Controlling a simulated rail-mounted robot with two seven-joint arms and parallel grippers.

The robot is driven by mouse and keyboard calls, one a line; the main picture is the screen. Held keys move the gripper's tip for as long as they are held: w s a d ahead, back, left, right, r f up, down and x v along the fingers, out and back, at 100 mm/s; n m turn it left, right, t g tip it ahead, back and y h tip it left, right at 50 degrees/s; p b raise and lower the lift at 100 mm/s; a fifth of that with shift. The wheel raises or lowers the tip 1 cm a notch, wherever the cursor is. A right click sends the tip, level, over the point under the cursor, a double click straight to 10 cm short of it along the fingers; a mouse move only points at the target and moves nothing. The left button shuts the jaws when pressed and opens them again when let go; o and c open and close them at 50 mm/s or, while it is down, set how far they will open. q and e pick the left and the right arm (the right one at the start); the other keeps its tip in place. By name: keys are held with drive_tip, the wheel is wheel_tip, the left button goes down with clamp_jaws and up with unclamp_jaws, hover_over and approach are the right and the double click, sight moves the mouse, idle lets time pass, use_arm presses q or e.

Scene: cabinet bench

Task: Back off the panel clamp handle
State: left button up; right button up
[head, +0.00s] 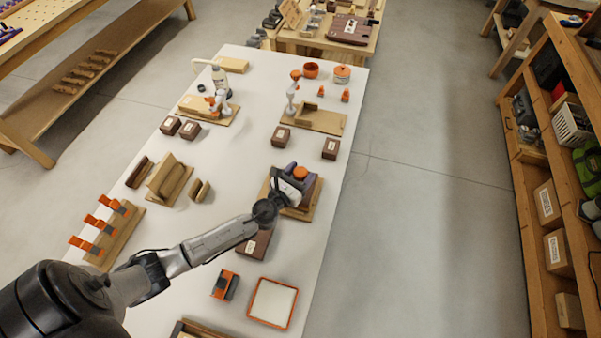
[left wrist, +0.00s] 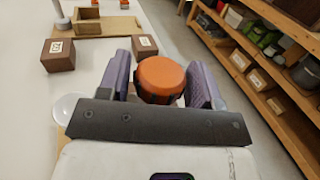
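An orange round knob (head: 301,173), which I take as the panel clamp handle, sits over a wooden base board (head: 309,212) at the bench's right edge. The knob also shows in the left wrist view (left wrist: 161,77). My left gripper (head: 297,180) is over this board with its two purple-grey fingers on either side of the knob. In the left wrist view a narrow gap shows beside the knob, so the fingers look open around it. The clamp body below the knob is mostly hidden by the gripper. My right gripper is not in view.
Brown boxes (head: 331,148) and a second wooden fixture (head: 318,118) stand farther up the white bench. A dark brown box (head: 254,244) lies under my left forearm. An orange-rimmed tray (head: 272,303) is nearer. Shelving (head: 545,200) stands right, across clear floor.

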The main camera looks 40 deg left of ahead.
use_arm(q)
drive_tip(key=c, duration=0.7)
drive_tip(key=shift+n+y, duration=0.3)
drive_tip(key=shift+y, duration=0.2)
